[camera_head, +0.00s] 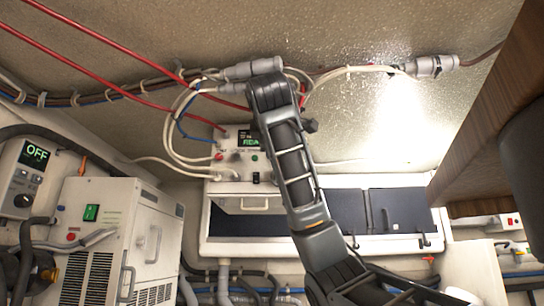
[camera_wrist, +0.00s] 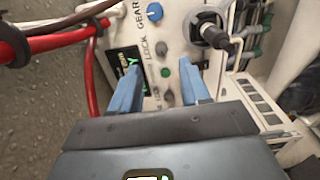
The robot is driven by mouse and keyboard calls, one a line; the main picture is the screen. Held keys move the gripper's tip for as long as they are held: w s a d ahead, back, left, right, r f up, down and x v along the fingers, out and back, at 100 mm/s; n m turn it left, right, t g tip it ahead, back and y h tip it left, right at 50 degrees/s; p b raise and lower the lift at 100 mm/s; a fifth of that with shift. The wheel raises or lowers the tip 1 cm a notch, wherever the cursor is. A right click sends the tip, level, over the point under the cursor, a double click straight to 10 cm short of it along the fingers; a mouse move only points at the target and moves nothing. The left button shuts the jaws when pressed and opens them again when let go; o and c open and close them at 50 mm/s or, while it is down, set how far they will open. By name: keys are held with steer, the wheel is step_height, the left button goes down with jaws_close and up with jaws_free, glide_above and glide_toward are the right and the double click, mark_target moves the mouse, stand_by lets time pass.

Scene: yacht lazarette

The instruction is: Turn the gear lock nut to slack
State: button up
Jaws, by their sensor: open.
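A white control box (camera_head: 239,163) on the back wall carries a green-lit display, small round controls and a black switch. In the wrist view its face (camera_wrist: 176,72) shows lettering that appears to read "GEAR" and "LOCK". A small grey round fitting (camera_wrist: 165,45) lies beside this lettering; I cannot tell for certain that it is the gear lock nut, nor which way it is set. My gripper (camera_wrist: 160,67) is open, with its two blue fingers apart in front of the face and nothing visibly held. In the head view my arm hides the gripper.
A dark plug or handle (camera_wrist: 211,32) sticks out near the right finger. Red cables (camera_wrist: 88,65) pass on the left. Grey connectors (camera_head: 253,69) and white cables hang above the box. A white cabinet (camera_head: 120,235) stands at left; a wooden panel (camera_head: 490,120) overhangs at right.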

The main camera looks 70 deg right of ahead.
steer(key=shift+b+v, duration=0.5)
steer(key=shift+v, duration=0.25)
steer(key=shift+f, duration=0.1)
